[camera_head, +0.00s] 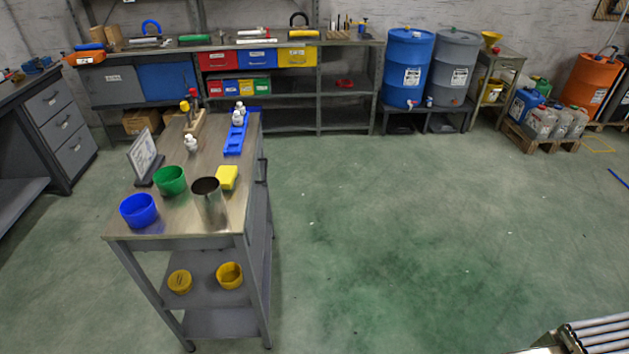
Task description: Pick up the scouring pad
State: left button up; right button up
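A yellow block (228,177) lies on the metal top of the narrow workbench (185,232), near its right edge. It is the only thing on this bench that looks like a scouring pad, but it is too small to see its texture. A steel cup (208,203) stands just in front of it and to its left, close to it. A green bowl (170,181) and a blue bowl (140,210) stand further left. Neither of my grippers is in view.
A small sign (144,155), white bottles (190,143) and a blue rack (235,138) stand further back on the bench. Yellow containers (230,276) sit on its lower shelf. Drums (407,65) and shelving line the back wall. The green floor (400,230) right of the bench is clear.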

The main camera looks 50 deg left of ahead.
aim_at(227, 175)
jog(key=u, duration=2.2)
